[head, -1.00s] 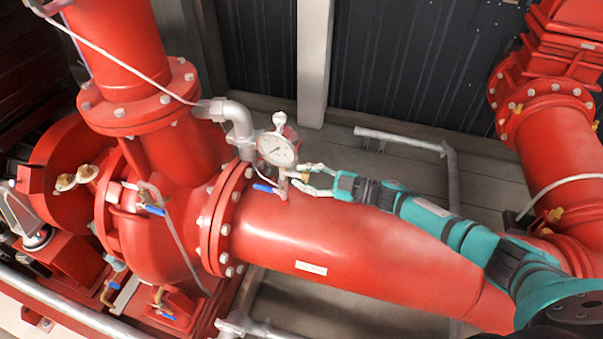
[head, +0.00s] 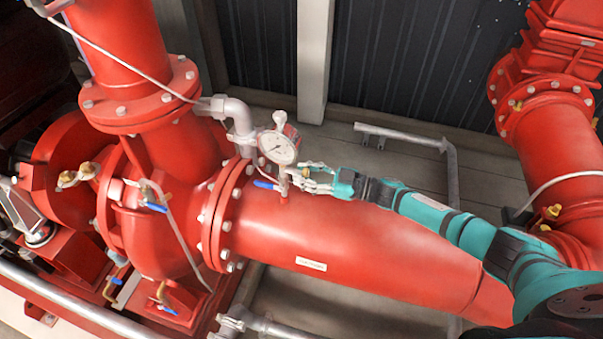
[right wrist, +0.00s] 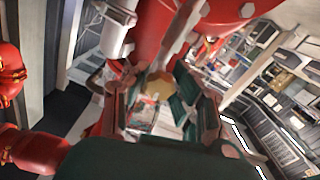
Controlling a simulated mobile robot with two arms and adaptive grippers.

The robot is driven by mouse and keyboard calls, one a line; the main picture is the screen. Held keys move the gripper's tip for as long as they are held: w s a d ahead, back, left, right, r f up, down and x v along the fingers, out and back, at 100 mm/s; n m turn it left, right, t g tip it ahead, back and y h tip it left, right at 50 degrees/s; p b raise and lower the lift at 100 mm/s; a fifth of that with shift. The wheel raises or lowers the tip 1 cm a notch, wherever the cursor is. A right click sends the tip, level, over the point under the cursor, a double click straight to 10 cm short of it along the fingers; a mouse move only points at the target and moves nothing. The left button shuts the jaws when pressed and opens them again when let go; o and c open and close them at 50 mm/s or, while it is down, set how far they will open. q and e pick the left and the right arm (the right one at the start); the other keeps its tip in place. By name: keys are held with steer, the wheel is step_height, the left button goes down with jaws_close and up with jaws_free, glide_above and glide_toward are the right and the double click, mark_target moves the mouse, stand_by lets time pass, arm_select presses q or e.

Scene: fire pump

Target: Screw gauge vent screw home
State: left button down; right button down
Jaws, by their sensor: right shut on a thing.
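The round white-faced pressure gauge (head: 277,148) stands on a valve with a blue lever (head: 265,184), on top of the large red pipe (head: 340,235). My right gripper (head: 301,179) reaches in from the right, its fingers just right of the gauge's valve. In the right wrist view a brass hex piece (right wrist: 157,86), which I take for the vent screw, sits between the fingers of my right gripper (right wrist: 155,100). The gripper is shut on it. How deep its thread sits is hidden. My left gripper is not in view.
A grey elbow pipe (head: 239,122) rises behind the gauge. A bolted red flange (head: 222,215) stands to the left. A grey pipe rail (head: 400,137) runs behind the red pipe. A second red pipe (head: 556,150) stands at the right.

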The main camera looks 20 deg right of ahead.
steer(key=shift+r, duration=0.3)
steer(key=c, duration=1.5)
jaws_free()
steer(key=o, duration=0.5)
steer(key=shift+s, duration=0.1)
steer(key=shift+c, duration=0.2)
steer(key=shift+o, duration=0.2)
steer(key=shift+f, duration=0.1)
steer(key=shift+d, duration=0.1)
steer(key=shift+s+d+f, duration=0.1)
steer(key=shift+s+d, duration=0.15)
steer(key=shift+d, duration=0.05)
steer(key=v, duration=1.1)
steer(key=shift+s+r, duration=0.2)
steer(key=shift+r, duration=0.05)
steer(key=shift+a, duration=0.1)
